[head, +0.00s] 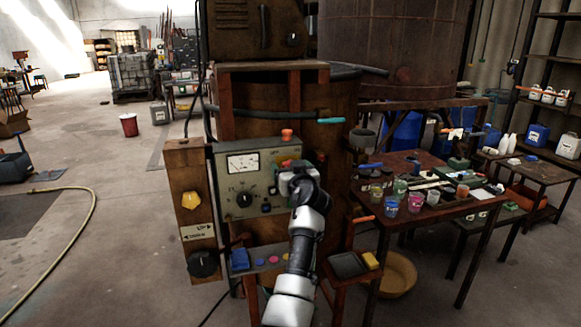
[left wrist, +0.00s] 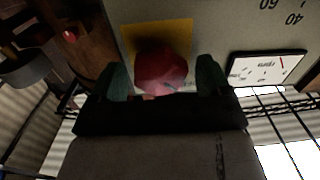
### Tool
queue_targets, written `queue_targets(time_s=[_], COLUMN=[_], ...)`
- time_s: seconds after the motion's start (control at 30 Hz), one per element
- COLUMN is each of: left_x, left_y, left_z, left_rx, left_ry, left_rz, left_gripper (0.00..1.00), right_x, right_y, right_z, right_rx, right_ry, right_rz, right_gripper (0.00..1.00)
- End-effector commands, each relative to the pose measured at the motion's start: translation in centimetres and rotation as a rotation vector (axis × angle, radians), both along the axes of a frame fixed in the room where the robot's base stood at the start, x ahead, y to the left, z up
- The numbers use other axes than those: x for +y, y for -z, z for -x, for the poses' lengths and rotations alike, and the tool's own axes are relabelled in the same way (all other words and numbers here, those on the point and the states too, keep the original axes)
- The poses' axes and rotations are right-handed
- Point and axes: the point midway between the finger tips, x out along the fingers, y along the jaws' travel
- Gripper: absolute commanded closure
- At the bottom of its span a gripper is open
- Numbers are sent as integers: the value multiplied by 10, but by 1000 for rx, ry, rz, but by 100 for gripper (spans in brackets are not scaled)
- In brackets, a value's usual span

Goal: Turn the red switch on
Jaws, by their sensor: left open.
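The red switch (left wrist: 160,70) is a rounded red knob on a yellow square plate (left wrist: 143,33) on the grey panel, in the left wrist view. My left gripper (left wrist: 163,78) is open, with one green fingertip on each side of the knob and a small gap on both sides. In the head view the grey control panel (head: 228,174) stands in the middle, and my left gripper (head: 292,176) is in front of its right part. There my gripper and arm hide most of the switch. My right gripper is not in view.
The panel bears a dial meter (head: 242,163), a black knob (head: 244,199) and an orange button (head: 287,135) on top. A side box has a yellow knob (head: 191,200). A table (head: 405,233) with cups and tools stands at right. The floor at left is mostly open.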

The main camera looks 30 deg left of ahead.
Motion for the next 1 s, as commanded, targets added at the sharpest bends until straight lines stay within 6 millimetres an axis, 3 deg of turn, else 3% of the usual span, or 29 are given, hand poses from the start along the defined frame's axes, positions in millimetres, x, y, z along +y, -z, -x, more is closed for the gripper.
queue_targets(time_s=[0.37,0.7,1.0], left_x=[4,4,4], left_y=[1,1,1], left_z=[-3,-3,-3], left_rx=[1,2,34], left_ry=[0,0,0], left_rz=[1,1,-28], left_gripper=[22,71,71], right_x=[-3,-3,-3], right_y=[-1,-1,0], right_z=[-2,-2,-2], right_rx=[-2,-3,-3], right_ry=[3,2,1], right_rz=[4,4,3], right_gripper=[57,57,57])
